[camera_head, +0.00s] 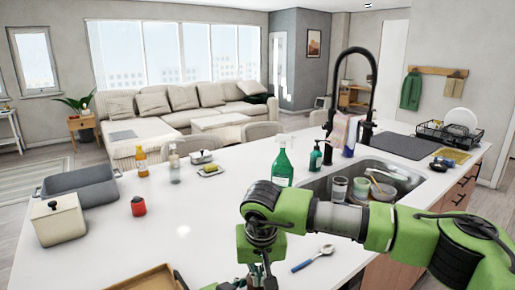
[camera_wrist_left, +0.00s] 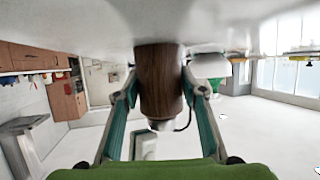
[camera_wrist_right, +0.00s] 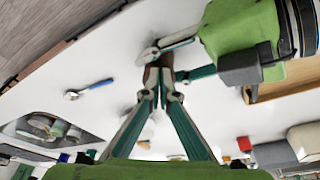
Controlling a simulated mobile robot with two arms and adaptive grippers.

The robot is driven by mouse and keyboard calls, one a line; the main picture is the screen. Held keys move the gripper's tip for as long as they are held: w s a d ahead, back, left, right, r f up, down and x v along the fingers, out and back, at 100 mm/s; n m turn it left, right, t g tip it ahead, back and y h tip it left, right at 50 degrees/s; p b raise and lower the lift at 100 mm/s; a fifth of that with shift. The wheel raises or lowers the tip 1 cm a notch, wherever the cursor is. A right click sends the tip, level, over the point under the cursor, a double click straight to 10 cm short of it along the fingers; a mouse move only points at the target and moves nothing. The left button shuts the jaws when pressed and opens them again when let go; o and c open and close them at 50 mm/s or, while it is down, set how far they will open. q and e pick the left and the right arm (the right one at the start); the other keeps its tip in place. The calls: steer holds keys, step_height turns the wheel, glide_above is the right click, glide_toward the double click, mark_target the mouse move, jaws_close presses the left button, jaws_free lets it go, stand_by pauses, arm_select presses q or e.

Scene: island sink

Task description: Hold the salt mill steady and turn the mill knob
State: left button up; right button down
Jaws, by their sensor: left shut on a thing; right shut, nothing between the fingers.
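The salt mill (camera_wrist_left: 160,80) is a dark brown wooden cylinder with a small pale knob (camera_wrist_left: 161,125) at its end in the left wrist view. My left gripper (camera_wrist_left: 160,90) is shut on the mill's body, one finger on each side. In the right wrist view, the mill (camera_wrist_right: 151,76) shows only in part, between the left fingers. My right gripper (camera_wrist_right: 161,92) is shut and empty, its fingertips close to the mill; I cannot tell whether they touch it. In the head view, my right gripper (camera_head: 260,272) points down at the bottom edge, and the mill is hidden.
A wooden tray (camera_head: 150,280) lies at the front left, and a spoon with a blue handle (camera_head: 303,265) lies right of my right gripper. A green spray bottle (camera_head: 283,167) and the filled sink (camera_head: 318,186) stand beyond. The counter's middle is clear.

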arm_select(q)
steer(key=shift+s, duration=0.1)
arm_select(e)
steer(key=w+v, duration=0.1)
steer(key=v, duration=0.4)
steer(key=shift+s+r, duration=0.25)
steer(key=shift+r, duration=0.3)
arm_select(q)
steer(key=o, duration=1.3)
steer(key=shift+o, duration=0.2)
